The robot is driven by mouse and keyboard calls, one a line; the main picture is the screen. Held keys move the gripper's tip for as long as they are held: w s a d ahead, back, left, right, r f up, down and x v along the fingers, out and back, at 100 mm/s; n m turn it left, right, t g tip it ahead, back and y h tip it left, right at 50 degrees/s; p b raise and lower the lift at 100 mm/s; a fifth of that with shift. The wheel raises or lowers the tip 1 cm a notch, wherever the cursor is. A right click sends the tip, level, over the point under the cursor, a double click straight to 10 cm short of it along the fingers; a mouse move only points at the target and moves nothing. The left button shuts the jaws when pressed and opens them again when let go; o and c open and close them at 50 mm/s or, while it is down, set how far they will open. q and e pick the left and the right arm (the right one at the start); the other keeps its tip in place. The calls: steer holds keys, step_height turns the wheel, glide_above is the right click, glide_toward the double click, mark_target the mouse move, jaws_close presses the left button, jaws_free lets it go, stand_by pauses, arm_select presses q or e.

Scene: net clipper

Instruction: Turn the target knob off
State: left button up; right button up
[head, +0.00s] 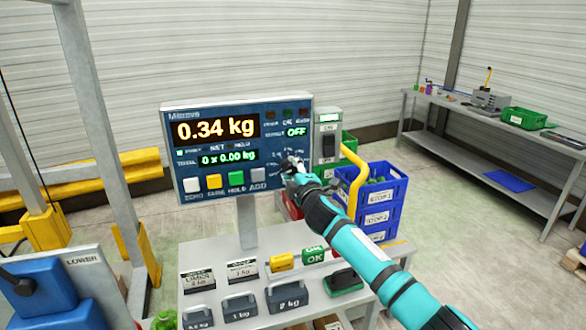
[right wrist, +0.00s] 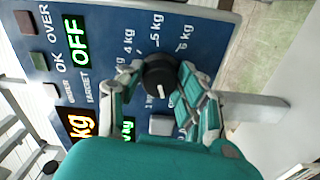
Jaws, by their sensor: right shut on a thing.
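The target knob (right wrist: 160,75) is a round black dial on the blue scale panel (head: 180,128), with kg marks printed around it. In the right wrist view my right gripper (right wrist: 160,82) has its fingers on both sides of the knob and is shut on it. In the head view my right gripper (head: 292,168) reaches the panel's lower right and mostly hides the knob. The target readout (head: 296,132) shows green OFF. The main display (head: 216,128) reads 0.34 kg. My left gripper is not in view.
Below the panel, a table holds several grey weights (head: 239,308) and a green OK block (head: 313,255). Blue crates (head: 378,215) stand behind my right arm. A workbench (head: 480,135) is at the right. Yellow-based machinery (head: 45,228) stands left.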

steer(key=shift+r+n, duration=0.3)
steer(key=shift+n, duration=0.6)
steer(key=o, duration=1.1)
steer(key=shift+o, duration=0.2)
steer(key=shift+w+f, duration=0.1)
steer(key=shift+f, duration=0.1)
steer(key=v, duration=1.2)
